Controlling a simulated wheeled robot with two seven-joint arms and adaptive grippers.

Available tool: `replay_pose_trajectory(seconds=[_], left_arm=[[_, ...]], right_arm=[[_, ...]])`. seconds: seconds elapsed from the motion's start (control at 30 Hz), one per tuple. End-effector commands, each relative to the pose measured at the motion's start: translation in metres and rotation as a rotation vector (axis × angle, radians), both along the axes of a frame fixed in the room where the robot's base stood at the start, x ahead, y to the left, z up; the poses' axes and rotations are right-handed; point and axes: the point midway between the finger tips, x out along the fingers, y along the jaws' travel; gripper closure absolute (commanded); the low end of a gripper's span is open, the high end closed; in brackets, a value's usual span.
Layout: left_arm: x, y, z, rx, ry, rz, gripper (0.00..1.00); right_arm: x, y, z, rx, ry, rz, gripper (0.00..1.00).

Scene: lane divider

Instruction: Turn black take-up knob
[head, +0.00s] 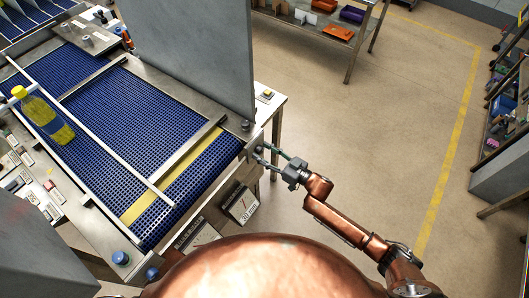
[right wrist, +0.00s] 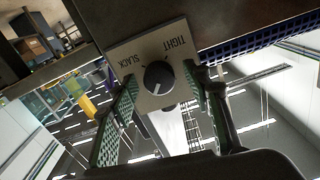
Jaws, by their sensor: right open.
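The black take-up knob (right wrist: 158,76) shows in the right wrist view, on a pale square plate (right wrist: 126,57) marked SLACK and TIGHT, which appear upside down. A white pointer line on the knob points toward the bottom of the picture, slightly left. My right gripper (right wrist: 163,82) is open, with a green-padded finger on each side of the knob and gaps showing between. In the head view my right gripper (head: 263,153) is at the conveyor's near right corner; the knob is not clear there. My left gripper is out of view.
The blue conveyor belt (head: 130,110) carries a yellow bottle (head: 43,115) beside a white rail (head: 95,140). A tall grey panel (head: 195,45) stands at the belt's far side. A blue knob (head: 121,258) is at the near left corner. Open floor (head: 380,130) lies right of my arm.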

Motion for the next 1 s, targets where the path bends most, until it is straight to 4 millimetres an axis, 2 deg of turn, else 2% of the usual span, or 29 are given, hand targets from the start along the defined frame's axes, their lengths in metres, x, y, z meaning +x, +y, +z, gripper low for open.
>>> replay_pose_trajectory(seconds=[0.2,0.8,1.0], left_arm=[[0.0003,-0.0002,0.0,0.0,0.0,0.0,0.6],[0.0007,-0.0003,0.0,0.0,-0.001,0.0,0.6],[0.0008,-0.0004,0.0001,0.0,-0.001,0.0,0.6]], right_arm=[[0.0002,-0.0003,0.0,-0.001,-0.001,-0.001,0.57],[-0.0001,-0.0005,-0.0001,-0.001,-0.001,-0.001,0.97],[-0.0003,-0.0003,-0.0002,-0.009,-0.013,0.0,0.97]])
